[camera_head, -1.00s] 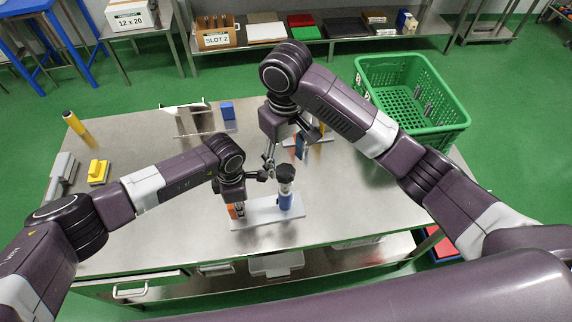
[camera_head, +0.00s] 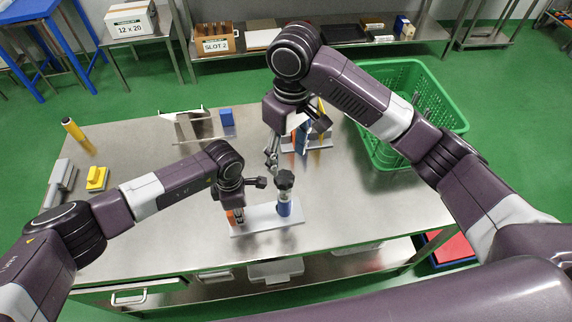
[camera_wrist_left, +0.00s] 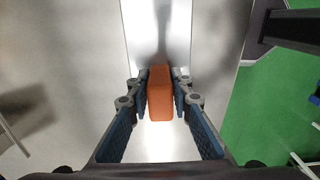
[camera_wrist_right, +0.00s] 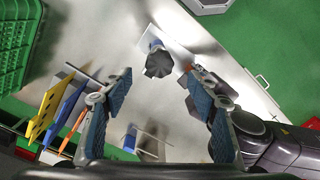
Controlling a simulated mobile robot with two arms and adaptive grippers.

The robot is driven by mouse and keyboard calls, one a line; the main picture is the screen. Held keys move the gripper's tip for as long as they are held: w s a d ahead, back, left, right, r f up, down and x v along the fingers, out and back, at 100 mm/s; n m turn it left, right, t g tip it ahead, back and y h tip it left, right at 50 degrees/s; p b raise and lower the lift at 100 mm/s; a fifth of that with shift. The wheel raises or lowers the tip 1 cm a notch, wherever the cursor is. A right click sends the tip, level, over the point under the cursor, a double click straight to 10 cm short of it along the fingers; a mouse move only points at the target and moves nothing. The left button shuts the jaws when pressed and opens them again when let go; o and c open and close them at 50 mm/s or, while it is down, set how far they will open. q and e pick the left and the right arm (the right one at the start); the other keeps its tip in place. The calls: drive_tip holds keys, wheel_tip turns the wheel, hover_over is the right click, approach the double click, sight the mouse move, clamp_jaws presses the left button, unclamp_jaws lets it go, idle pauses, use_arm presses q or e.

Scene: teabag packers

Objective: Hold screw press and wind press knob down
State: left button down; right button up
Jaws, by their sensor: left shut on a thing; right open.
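The screw press stands near the table's front edge, with a pale base plate (camera_head: 266,218), a blue cylinder (camera_head: 284,207) and a black knob (camera_head: 285,179) on top. An orange block (camera_head: 231,216) stands on the plate's left part. My left gripper (camera_head: 237,205) is shut on this orange block, which also shows between the pads in the left wrist view (camera_wrist_left: 160,95). My right gripper (camera_head: 273,158) is open and empty, above and behind the knob. In the right wrist view, the knob (camera_wrist_right: 158,63) lies beyond the gap between the open fingertips, apart from them.
A green crate (camera_head: 440,92) stands at the table's back right. A rack with blue and yellow pieces (camera_head: 302,137) is behind my right gripper. At left are a yellow cylinder (camera_head: 73,129) and a yellow block (camera_head: 97,178). The table (camera_head: 380,215) is clear right of the press.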

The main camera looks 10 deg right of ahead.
sight(284, 177)
drive_tip(key=d+n+y, duration=0.1)
drive_tip(key=n, duration=0.1)
drive_tip(key=shift+d+r+n, duration=0.15)
drive_tip(key=shift+n, duration=0.15)
drive_tip(key=d+r+n+y, duration=0.3)
drive_tip(key=n, duration=0.5)
drive_tip(key=x, duration=1.2)
drive_tip(key=shift+w+f, duration=0.15)
drive_tip(key=shift+f, duration=0.05)
drive_tip(key=c, duration=1.2)
